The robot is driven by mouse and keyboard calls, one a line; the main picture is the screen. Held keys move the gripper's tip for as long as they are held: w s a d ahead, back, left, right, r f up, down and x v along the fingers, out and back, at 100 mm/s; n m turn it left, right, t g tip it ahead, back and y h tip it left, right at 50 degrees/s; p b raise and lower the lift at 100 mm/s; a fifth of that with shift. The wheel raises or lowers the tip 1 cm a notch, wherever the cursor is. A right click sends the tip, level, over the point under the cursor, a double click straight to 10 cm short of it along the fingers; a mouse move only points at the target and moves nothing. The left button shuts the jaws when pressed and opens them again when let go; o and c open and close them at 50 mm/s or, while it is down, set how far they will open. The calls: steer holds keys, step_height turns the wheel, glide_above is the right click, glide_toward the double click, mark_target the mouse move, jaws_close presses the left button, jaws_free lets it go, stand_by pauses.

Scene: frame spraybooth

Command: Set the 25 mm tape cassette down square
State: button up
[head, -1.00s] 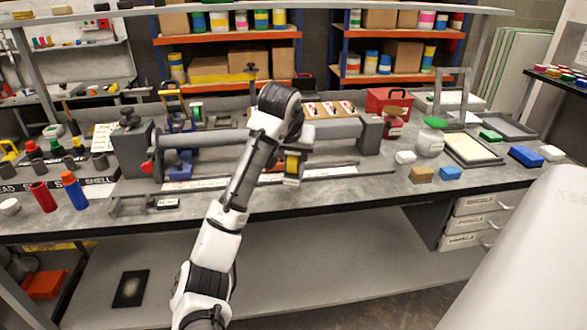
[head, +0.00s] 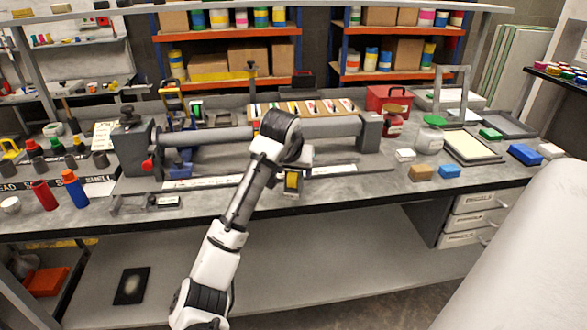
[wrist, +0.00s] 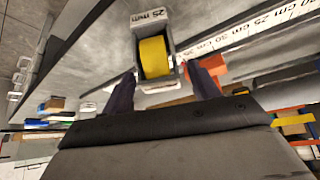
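The 25 mm tape cassette (wrist: 154,58) is a grey holder with a yellow roll and a label reading "25 mm". In the head view the cassette (head: 291,183) is below the end of my arm, close to the bench's front edge. It looks roughly upright there. I cannot tell whether its base touches the bench top. My wrist hides part of the fingers in the head view.
A white ruler strip (head: 333,170) runs along the bench behind the cassette. A long grey roller (head: 335,128) lies further back. A tan block (head: 421,173) and a blue block (head: 449,172) stand to the right. Bare bench top (head: 350,188) lies right of the cassette.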

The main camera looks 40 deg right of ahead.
steer(key=shift+r, duration=0.2)
steer(key=b+v, duration=0.1)
steer(key=v, duration=1.1)
